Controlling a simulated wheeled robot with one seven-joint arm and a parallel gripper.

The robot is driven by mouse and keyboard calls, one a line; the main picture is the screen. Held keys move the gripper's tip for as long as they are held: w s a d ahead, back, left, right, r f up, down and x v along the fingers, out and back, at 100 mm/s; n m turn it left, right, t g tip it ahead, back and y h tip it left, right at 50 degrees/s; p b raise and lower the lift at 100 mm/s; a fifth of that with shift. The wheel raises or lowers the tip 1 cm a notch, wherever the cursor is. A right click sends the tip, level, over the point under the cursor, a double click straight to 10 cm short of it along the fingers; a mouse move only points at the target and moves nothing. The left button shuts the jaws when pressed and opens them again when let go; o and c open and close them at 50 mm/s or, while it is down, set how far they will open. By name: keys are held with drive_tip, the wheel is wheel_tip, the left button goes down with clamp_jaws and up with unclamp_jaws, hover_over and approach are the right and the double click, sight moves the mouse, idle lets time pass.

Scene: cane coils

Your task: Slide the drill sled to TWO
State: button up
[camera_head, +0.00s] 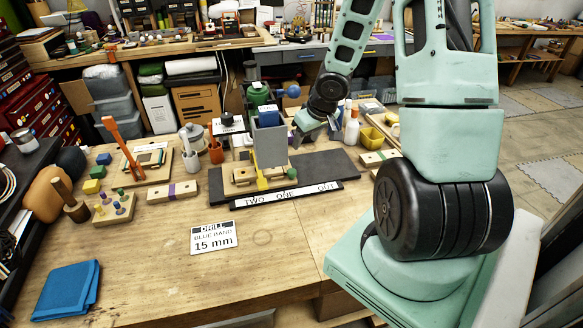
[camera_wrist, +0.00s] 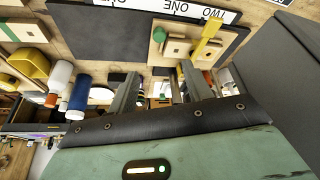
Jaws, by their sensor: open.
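The drill sled (camera_head: 243,176) is a pale wooden block piece with a yellow pointer (camera_head: 262,183), on a dark base plate (camera_head: 325,163). It also shows in the wrist view (camera_wrist: 174,48), with the pointer (camera_wrist: 207,40). The white scale strip (camera_head: 272,201) along the plate's front reads TWO, ONE and OUT. The pointer's end is near TWO; I cannot tell exact alignment. A grey upright column (camera_head: 270,147) hides part of the sled's back. My gripper (camera_head: 298,138) is open and empty, above and behind the plate, right of the column. In the wrist view its fingers (camera_wrist: 160,88) are apart, clear of the sled.
The grey column is also close on the right in the wrist view (camera_wrist: 268,65). A white bottle (camera_head: 352,127) and yellow bin (camera_head: 372,138) stand right of my gripper. A drill card (camera_head: 214,238) and blue cloth (camera_head: 67,290) lie in front. The bench front is mostly clear.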

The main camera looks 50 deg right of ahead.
sight(292, 171)
drive_tip(key=b+x, duration=0.6)
drive_tip(key=x, duration=1)
drive_tip(key=shift+w+d+f, duration=0.1)
drive_tip(key=shift+d+f, duration=0.05)
drive_tip(key=shift+f, duration=0.15)
